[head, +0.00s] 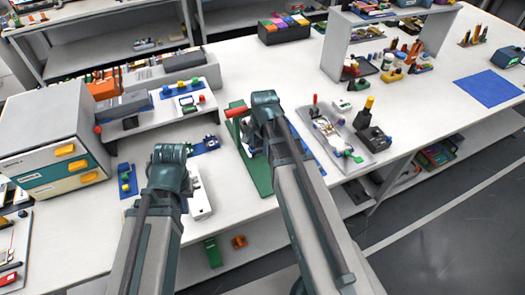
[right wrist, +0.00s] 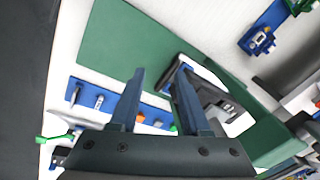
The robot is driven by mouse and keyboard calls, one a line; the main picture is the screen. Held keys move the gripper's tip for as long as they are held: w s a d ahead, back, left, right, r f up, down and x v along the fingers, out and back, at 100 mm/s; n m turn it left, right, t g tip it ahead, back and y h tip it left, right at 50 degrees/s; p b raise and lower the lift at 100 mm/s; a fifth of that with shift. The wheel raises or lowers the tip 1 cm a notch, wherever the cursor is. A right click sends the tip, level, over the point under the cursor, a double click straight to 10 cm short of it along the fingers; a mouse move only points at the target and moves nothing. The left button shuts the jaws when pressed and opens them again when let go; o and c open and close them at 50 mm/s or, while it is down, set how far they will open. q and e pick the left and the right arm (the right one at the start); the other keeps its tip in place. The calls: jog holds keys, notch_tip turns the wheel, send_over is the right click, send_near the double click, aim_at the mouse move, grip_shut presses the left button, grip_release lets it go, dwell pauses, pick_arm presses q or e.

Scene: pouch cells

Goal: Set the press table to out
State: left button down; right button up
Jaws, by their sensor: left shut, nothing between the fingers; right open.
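The press has a green base (head: 258,178) on the white bench, with a red handle (head: 236,112) at its upper left. In the right wrist view a broad green surface (right wrist: 125,45) lies beyond my fingers, with a dark grey part edged in blue (right wrist: 215,97) beside the right finger. I cannot tell which part is the press table or how far out it is. My right gripper (right wrist: 160,80) is open and empty over the press; its arm hides much of the press in the head view. My left gripper (head: 170,153) is left of the press, its fingertips hidden.
A grey tray (head: 365,160) with small parts stands right of the press. A white device (head: 200,203) lies between my arms. A drawer cabinet (head: 50,125) and a raised shelf (head: 160,115) stand at left. A blue mat (head: 488,89) lies at far right.

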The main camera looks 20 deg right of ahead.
jog(key=w+d+m, duration=0.1)
jog(key=m, duration=0.1)
jog(key=w+d+m, duration=0.2)
jog(key=m, duration=0.1)
jog(key=shift+r, duration=0.15)
pick_arm(q)
notch_tip(320, 180, down, 7)
jog(key=b, duration=0.7)
jog(key=shift+f, duration=0.15)
pick_arm(e)
jog(key=f, duration=0.2)
jog(key=w+f, duration=0.1)
jog(key=f, duration=0.4)
jog(key=shift+w+f, duration=0.25)
jog(key=shift+a, duration=0.1)
jog(key=shift+r, duration=0.1)
jog(key=shift+c, duration=0.4)
grip_shut()
